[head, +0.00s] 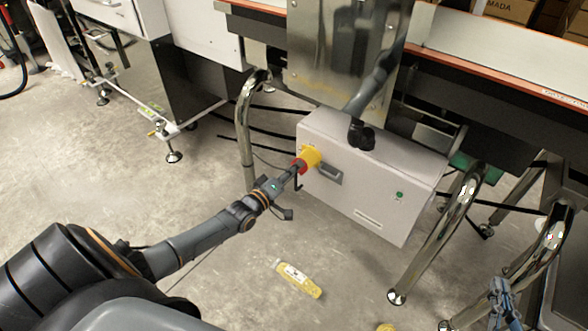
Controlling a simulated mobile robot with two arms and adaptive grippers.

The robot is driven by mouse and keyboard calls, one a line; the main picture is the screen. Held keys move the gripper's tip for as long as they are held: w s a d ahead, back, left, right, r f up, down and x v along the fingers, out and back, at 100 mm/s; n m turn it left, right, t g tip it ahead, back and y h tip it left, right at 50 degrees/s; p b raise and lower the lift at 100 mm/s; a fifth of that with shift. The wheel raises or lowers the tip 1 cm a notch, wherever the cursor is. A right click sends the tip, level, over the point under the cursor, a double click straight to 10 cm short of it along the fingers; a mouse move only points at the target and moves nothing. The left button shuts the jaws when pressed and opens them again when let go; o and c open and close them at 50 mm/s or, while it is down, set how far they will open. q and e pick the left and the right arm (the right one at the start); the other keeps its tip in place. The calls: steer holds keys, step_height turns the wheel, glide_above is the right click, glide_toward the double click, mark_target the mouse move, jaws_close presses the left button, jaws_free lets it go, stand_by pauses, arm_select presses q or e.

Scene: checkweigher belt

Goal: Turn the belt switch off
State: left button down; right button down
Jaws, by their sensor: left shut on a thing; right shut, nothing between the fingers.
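The belt switch is a red knob (298,166) on a yellow plate (311,156), at the left end of a grey control box (365,185) under the conveyor. My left gripper (296,169) reaches up from the lower left and is shut on the red knob. Its fingers hide part of the knob, so its exact angle is hard to read. My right gripper (502,287) shows small at the bottom right edge, shut and empty, well away from the box.
A green button (399,195) and a dark handle (330,174) are on the box front. Chrome legs (245,130) stand left and right of the box. A yellow bottle (299,280) lies on the floor below. Open floor lies around it.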

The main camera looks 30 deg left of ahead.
arm_select(q)
steer(key=shift+a+f+n+b, duration=0.1)
steer(key=shift+n+b, duration=0.3)
steer(key=shift+n, duration=1.2)
steer(key=shift+f+n+b, duration=0.1)
steer(key=shift+n+b, duration=0.3)
steer(key=shift+n, duration=1.2)
arm_select(e)
step_height(320, 180, up, 7)
steer(key=a+t+y, duration=0.1)
steer(key=t, duration=0.3)
steer(key=shift+r, duration=0.2)
steer(key=shift+w+a+t, duration=0.1)
steer(key=shift+t, duration=0.2)
arm_select(q)
steer(key=c, duration=1.3)
jaws_free()
steer(key=s, duration=0.8)
steer(key=s+a, duration=0.1)
steer(key=s, duration=0.3)
